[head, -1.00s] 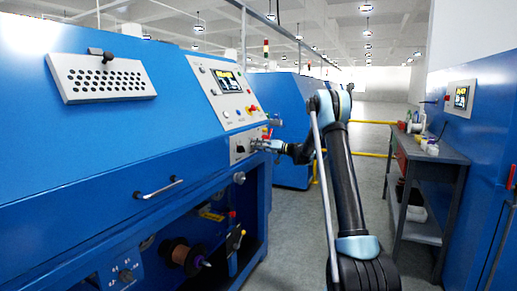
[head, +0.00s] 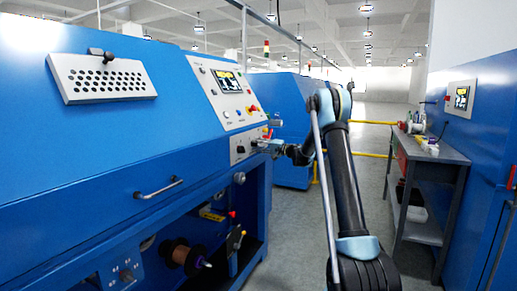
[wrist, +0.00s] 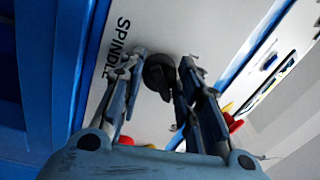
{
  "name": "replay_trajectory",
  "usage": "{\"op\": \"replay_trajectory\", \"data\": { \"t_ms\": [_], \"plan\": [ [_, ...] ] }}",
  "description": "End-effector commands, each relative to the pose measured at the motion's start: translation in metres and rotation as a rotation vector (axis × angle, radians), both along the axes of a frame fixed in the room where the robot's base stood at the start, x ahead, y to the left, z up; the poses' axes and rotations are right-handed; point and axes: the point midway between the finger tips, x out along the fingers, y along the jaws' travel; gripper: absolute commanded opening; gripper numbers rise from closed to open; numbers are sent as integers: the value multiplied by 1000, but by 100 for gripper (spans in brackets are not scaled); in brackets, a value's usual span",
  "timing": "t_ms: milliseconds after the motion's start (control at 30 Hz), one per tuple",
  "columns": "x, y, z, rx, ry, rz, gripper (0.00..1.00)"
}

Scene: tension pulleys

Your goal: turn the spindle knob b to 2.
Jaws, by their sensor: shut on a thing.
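The spindle knob, a dark round knob (wrist: 158,75), sits on a light panel beside the printed word SPINDLE in the wrist view. The two fingers of my gripper (wrist: 160,80) stand on either side of the knob, shut on it. In the head view my gripper (head: 262,146) reaches the lower control panel (head: 242,146) on the blue machine from the right. The letter after SPINDLE and the knob's pointer and scale are hidden or too dark to read.
Above, a sloped panel carries a small screen (head: 228,80) and several buttons, with a red one (head: 252,110) close to the gripper. Red and yellow parts (wrist: 232,122) show beside the right finger. A grey workbench (head: 432,155) stands at right; the aisle floor between is open.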

Motion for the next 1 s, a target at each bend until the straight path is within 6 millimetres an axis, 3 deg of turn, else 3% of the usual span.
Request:
{"op": "replay_trajectory", "data": {
  "t_ms": [500, 533, 600, 1000],
  "plan": [
    [1, -1, -2, 4, 19, -3, 7],
    [1, -1, -2, 4, 19, -3, 34],
    [1, -1, -2, 3, 19, -2, 49],
    [-1, -3, -1, 5, 19, -1, 52]
  ]
}}
